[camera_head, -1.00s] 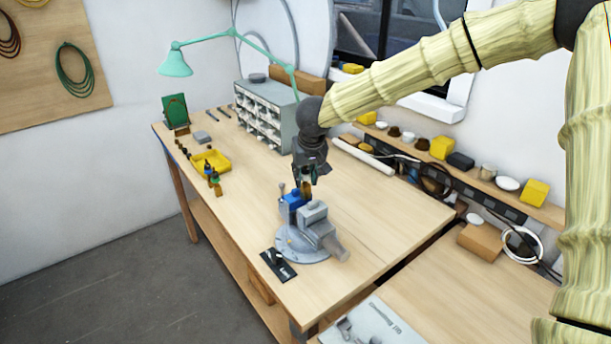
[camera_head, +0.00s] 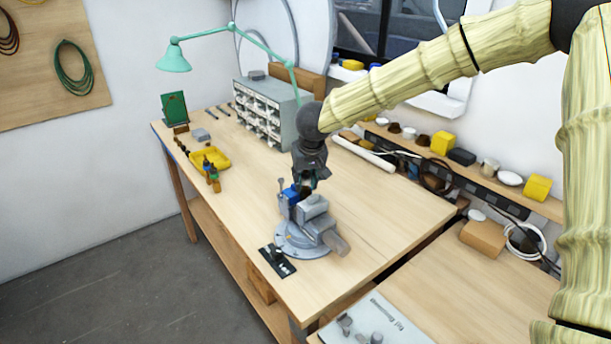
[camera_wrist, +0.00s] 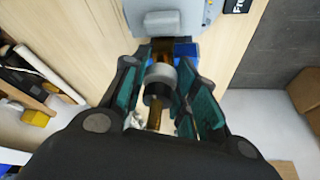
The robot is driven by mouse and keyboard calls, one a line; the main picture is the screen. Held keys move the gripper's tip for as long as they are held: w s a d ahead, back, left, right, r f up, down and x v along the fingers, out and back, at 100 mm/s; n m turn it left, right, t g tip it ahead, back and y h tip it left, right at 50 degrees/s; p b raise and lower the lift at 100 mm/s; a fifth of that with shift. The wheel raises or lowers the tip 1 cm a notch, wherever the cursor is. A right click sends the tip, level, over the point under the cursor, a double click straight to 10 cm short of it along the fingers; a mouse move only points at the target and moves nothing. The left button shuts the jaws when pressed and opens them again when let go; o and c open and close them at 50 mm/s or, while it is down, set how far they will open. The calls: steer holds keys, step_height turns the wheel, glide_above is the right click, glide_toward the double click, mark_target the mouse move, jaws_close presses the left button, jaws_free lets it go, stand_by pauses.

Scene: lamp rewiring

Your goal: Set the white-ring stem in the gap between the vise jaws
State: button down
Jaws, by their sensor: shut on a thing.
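My gripper (camera_head: 307,184) points down over the grey vise (camera_head: 303,243), close to its blue jaw part (camera_head: 291,195). In the wrist view my gripper (camera_wrist: 158,88), with teal finger pads, is shut on a stem (camera_wrist: 159,74). The stem has a pale grey-white ring, a dark collar below it and a brass-coloured rod. Its far brass end reaches beside the blue jaw part (camera_wrist: 184,50), at the vise (camera_wrist: 172,22). I cannot tell whether that end is inside the gap or just above it. In the head view the stem is mostly hidden by the gripper.
A black labelled plate (camera_head: 277,260) lies in front of the vise. A yellow tray (camera_head: 222,160) and small bottles (camera_head: 212,178) stand to the left. A grey drawer cabinet (camera_head: 262,113) is behind. The bench to the right of the vise is clear.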

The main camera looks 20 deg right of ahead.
steer(key=shift+f, duration=1.1)
steer(key=shift+s+f+p, duration=0.1)
steer(key=shift+f+p, duration=0.1)
steer(key=shift+p, duration=0.1)
